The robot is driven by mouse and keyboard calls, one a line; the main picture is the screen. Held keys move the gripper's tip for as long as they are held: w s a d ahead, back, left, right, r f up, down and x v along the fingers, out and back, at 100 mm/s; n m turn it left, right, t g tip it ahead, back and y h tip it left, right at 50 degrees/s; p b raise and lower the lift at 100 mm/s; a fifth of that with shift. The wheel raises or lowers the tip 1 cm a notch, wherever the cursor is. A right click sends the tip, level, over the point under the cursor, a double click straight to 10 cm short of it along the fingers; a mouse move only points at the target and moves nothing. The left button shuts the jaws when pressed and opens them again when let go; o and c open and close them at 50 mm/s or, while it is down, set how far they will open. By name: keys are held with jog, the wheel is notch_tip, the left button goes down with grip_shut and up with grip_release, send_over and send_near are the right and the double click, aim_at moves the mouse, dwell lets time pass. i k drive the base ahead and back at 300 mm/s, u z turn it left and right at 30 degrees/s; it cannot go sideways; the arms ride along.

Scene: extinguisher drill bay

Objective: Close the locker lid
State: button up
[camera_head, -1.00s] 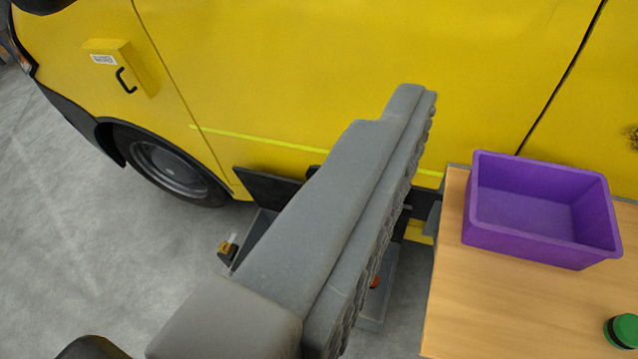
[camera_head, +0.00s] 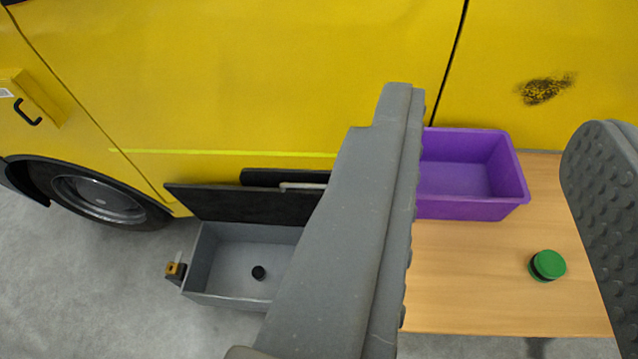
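The grey locker (camera_head: 215,262) stands on the floor beside the yellow van, left of my gripper. Its black lid (camera_head: 235,204) is open, standing up along the van side of the box. A small black round thing (camera_head: 258,273) lies inside. An orange and black latch-like part (camera_head: 175,271) sits at the locker's left end. My gripper (camera_head: 495,112) is open and empty, with its two grey fingers wide apart. The left finger hides the right part of the locker and lid.
A wooden table (camera_head: 470,290) stands right of the locker. It bears a purple bin (camera_head: 470,208) and a green-topped round thing (camera_head: 547,265). The yellow van (camera_head: 250,80) closes off the back. A dark panel with a pale bar (camera_head: 302,186) shows behind the lid. Floor is clear at lower left.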

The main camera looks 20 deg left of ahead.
aim_at(282, 206)
jog(key=z, duration=1.7)
jog(key=k, duration=0.6)
jog(key=u, duration=1.6)
jog(key=i, duration=1)
jog(key=z, duration=0.05)
